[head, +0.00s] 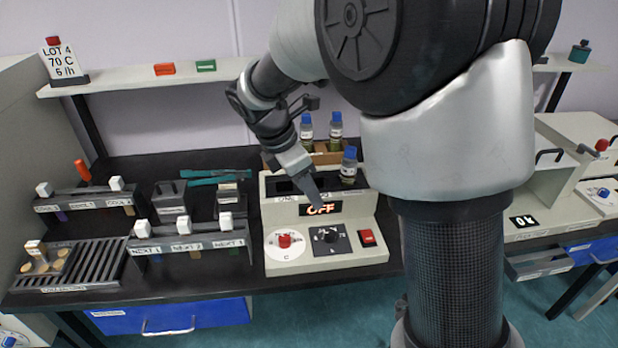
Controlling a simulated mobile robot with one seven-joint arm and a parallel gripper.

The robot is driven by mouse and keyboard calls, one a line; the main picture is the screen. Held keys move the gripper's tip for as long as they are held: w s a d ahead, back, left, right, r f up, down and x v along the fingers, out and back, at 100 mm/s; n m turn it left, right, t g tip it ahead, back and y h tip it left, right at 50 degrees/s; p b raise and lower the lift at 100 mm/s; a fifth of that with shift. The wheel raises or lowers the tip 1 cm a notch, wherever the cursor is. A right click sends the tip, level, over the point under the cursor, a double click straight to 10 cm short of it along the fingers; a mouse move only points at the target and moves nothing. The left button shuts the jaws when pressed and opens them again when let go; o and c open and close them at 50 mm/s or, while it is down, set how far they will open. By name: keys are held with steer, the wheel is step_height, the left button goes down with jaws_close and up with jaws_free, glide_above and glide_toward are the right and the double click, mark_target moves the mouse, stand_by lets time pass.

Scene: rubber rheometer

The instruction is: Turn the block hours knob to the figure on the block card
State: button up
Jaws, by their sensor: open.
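The block heater (275,215) stands on the bench with a lit display (320,209) reading OFF. On its sloped front are a red knob on a white dial (284,241) marked C and a black knob (331,236) on a dark square dial, which appears to be the hours knob. Its pointer setting is too small to read. A card (61,62) on the shelf at upper left reads LOT 4, 70 C, and a 5 with an hours mark. My gripper (314,192) points down over the heater, above the display and apart from the knobs. It is open and appears empty.
A red switch (367,237) sits right of the black knob. Blue-capped bottles (349,167) stand in and behind the heater. Racks labelled NEXT (190,244) and a slotted tray (95,265) lie left. My arm hides part of the bench at right.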

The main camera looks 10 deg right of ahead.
mark_target(330, 233)
steer(key=shift+n, duration=0.4)
steer(key=b+x, duration=0.1)
steer(key=x, duration=0.8)
steer(key=b+x, duration=0.1)
steer(key=x, duration=0.8)
steer(key=shift+w+a+f+b, duration=0.15)
steer(key=shift+w+f+b, duration=0.05)
steer(key=shift+b, duration=0.2)
steer(key=shift+c, duration=0.5)
steer(key=c, duration=0.9)
steer(key=shift+c, duration=0.2)
